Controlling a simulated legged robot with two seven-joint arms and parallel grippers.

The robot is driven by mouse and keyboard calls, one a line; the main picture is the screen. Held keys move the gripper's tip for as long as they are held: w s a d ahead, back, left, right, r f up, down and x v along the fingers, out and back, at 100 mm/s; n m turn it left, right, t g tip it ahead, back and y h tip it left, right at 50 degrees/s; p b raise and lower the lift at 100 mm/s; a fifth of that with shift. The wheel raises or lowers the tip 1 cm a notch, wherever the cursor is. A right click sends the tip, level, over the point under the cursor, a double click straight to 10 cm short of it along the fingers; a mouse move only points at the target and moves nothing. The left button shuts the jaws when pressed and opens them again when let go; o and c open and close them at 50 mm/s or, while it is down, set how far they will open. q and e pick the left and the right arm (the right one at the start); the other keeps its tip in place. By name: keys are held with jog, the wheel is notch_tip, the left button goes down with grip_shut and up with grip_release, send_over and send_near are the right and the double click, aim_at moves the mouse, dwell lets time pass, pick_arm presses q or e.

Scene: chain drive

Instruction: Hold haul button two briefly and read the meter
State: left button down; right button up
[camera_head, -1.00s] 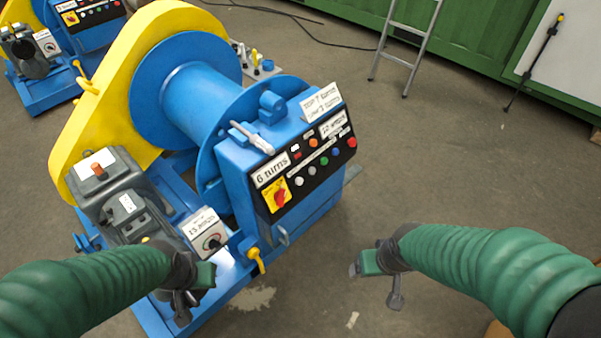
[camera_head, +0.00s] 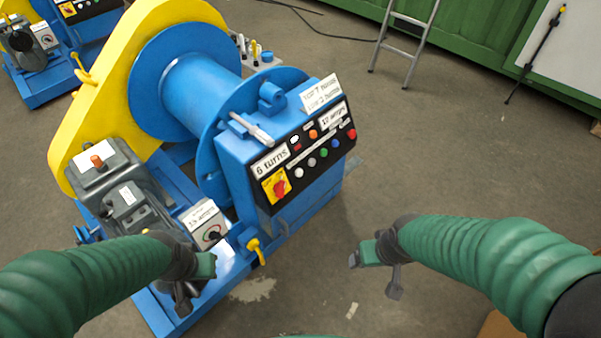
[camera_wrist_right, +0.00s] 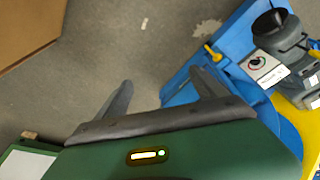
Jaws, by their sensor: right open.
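The control panel (camera_head: 305,158) on the blue winch box carries several small buttons in a slanted row, white, green, blue and red among them, plus an orange one above. I cannot tell which is haul button two. A red rotary switch (camera_head: 281,187) sits on a yellow plate. A small white box (camera_head: 207,224) with a round dial stands left of the panel, its label hard to read. My right gripper (camera_head: 373,277) is open and empty, right of the winch and apart from it; its spread fingers show in the right wrist view (camera_wrist_right: 160,80). My left gripper (camera_head: 194,285) is in front of the dial box; its jaws are unclear.
A blue cable drum (camera_head: 200,90) and yellow guard (camera_head: 105,95) stand behind the panel. A grey motor (camera_head: 120,185) is at left. A ladder (camera_head: 405,45) leans at the back.

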grip_shut()
dwell(0.4)
dwell(1.2)
